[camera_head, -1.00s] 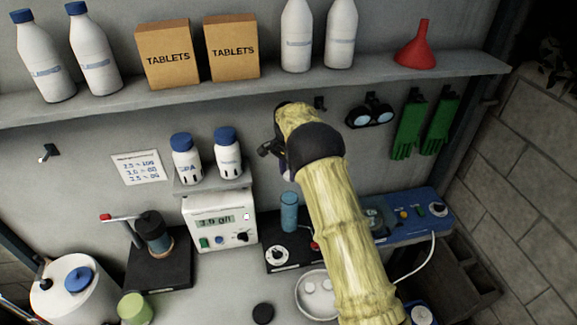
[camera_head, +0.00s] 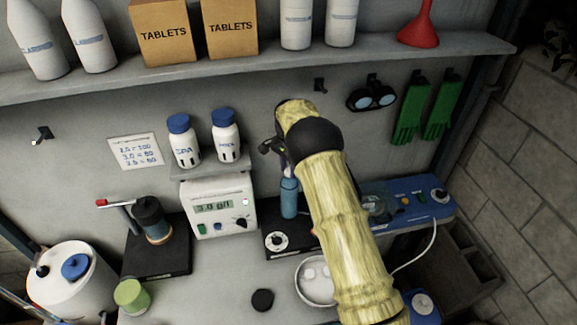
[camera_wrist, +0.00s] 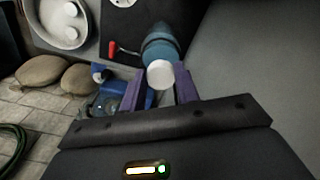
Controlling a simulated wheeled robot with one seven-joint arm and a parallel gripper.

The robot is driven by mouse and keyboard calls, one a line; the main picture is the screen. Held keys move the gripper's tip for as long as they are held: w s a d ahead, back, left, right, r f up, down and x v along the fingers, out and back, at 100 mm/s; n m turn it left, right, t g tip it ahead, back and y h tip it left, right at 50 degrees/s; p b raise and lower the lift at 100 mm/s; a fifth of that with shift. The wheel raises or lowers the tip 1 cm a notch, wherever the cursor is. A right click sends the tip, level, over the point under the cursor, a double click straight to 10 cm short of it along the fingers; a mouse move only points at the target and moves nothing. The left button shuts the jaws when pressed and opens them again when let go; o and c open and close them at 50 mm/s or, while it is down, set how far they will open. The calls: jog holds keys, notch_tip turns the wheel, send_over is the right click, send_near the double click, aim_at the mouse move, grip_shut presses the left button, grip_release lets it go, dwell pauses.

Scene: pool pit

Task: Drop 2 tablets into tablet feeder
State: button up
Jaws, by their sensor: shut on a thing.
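My gripper (camera_wrist: 158,82) has two purple fingers, shut on a round white tablet (camera_wrist: 160,74). In the head view my gripper (camera_head: 286,165) is just above a blue cylinder (camera_head: 289,198) on a black box with a dial. The blue cylinder (camera_wrist: 160,45) also shows just beyond the held tablet in the wrist view; I cannot tell whether they touch. No label names the tablet feeder; this cylinder may be it. A pale round dish (camera_head: 300,290) sits in front of the box. In the wrist view, two white tablets lie in the dish (camera_wrist: 42,22).
A blue instrument (camera_head: 440,208) stands right of the cylinder, partly behind my arm. A white meter (camera_head: 220,210) stands left. Two blue-capped bottles (camera_head: 184,142) sit above it. A shelf (camera_head: 250,72) runs overhead. A black puck (camera_head: 262,300) lies left of the dish.

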jog(key=shift+f, duration=0.5)
jog(key=shift+w, duration=0.15)
jog(key=shift+a, duration=0.25)
jog(key=shift+s, duration=0.3)
jog(key=shift+d, duration=0.4)
jog(key=o, duration=1)
jog(key=shift+s+a, duration=0.1)
jog(key=shift+a, duration=0.15)
